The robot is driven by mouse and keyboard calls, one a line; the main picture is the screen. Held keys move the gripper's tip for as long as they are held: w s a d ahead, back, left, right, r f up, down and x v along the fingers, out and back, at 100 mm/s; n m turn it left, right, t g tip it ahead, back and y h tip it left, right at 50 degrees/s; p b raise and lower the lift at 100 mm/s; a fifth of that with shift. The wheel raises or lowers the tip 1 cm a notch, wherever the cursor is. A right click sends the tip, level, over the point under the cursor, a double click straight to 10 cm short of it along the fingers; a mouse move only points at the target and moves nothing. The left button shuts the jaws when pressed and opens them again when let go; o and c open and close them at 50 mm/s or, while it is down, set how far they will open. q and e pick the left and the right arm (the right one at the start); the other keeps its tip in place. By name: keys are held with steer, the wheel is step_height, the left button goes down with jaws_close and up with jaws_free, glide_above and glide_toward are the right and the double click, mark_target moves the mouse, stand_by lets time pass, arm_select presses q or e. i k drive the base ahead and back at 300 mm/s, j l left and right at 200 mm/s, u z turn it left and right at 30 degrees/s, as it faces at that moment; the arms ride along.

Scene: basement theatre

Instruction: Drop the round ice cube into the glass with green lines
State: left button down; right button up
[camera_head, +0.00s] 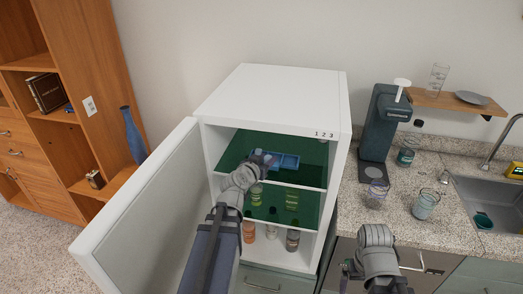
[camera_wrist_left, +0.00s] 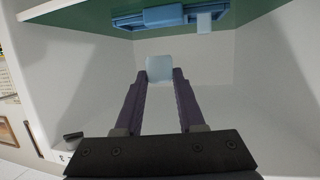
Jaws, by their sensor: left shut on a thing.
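My left gripper (camera_head: 262,158) is inside the open white fridge, at the upper shelf. In the left wrist view its fingers (camera_wrist_left: 160,80) are closed on a pale blue, translucent ice piece (camera_wrist_left: 159,68). The piece looks squarish with softened corners; I cannot tell whether it is the round one. A blue ice tray (camera_head: 285,161) lies on the green shelf by the gripper and shows in the left wrist view (camera_wrist_left: 163,16). Glasses stand on the counter: one with bluish-purple lines (camera_head: 377,194), one bluish (camera_head: 425,205), one teal-looking (camera_head: 407,154). Green lines are not clear on any.
The fridge door (camera_head: 150,215) stands open at left. Bottles and cans fill the lower shelves. A dark dispenser (camera_head: 378,125), sink (camera_head: 490,198) and wooden shelf (camera_head: 455,101) with a lined glass (camera_head: 438,78) are at right. My right arm is low before the counter.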

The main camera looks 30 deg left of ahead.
mark_target(419, 208)
steer(key=k, duration=0.25)
steer(key=i+l+u, duration=0.15)
steer(key=l, duration=0.95)
steer(key=i+l+u, duration=0.2)
steer(key=l, duration=0.9)
steer(key=l+u, duration=0.15)
steer(key=l, duration=0.95)
